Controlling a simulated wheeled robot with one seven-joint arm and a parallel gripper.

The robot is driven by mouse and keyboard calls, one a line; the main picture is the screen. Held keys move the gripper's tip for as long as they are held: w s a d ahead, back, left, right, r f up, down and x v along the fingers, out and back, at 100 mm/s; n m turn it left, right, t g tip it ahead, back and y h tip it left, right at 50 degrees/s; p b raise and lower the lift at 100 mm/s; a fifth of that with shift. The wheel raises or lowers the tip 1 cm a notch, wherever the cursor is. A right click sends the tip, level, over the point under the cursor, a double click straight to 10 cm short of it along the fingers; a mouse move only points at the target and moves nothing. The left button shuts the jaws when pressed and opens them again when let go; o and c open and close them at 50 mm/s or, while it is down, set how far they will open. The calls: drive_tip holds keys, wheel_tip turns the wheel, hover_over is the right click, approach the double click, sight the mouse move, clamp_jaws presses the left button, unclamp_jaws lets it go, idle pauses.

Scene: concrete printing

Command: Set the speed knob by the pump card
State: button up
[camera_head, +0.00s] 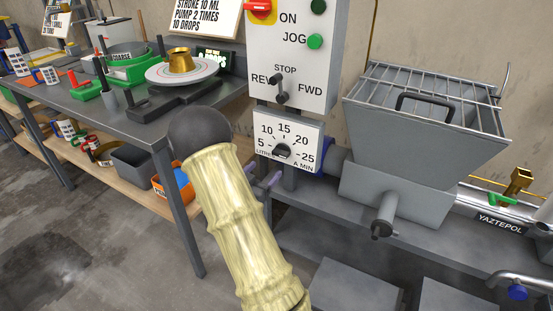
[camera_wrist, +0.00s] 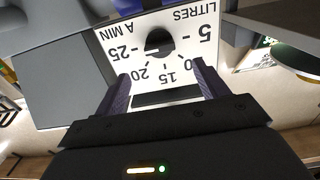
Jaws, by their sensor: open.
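The speed knob (camera_head: 282,151) is a dark round knob on a white dial plate marked 5, 10, 15, 20, 25 and "LITRES A MIN". In the wrist view the knob (camera_wrist: 159,41) appears upside down; I cannot tell its setting. My gripper (camera_wrist: 162,76) is open, its two dark fingers spread in front of the plate's numbers, with the knob beyond the gap, apparently untouched. In the head view my gripper (camera_head: 262,182) is mostly hidden behind my arm.
Above the dial, a control box (camera_head: 318,70) carries a REV/STOP/FWD lever (camera_head: 281,91), a green JOG button (camera_head: 315,41) and a red switch. A grey hopper (camera_head: 424,135) with a wire grille stands at right. A workbench (camera_head: 60,98) with tools is at left.

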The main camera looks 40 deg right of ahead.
sight(279, 155)
drive_tip(key=x, duration=0.8)
drive_tip(key=shift+w+d+b, duration=0.1)
drive_tip(key=shift+d+b, duration=0.25)
drive_tip(key=c, duration=1)
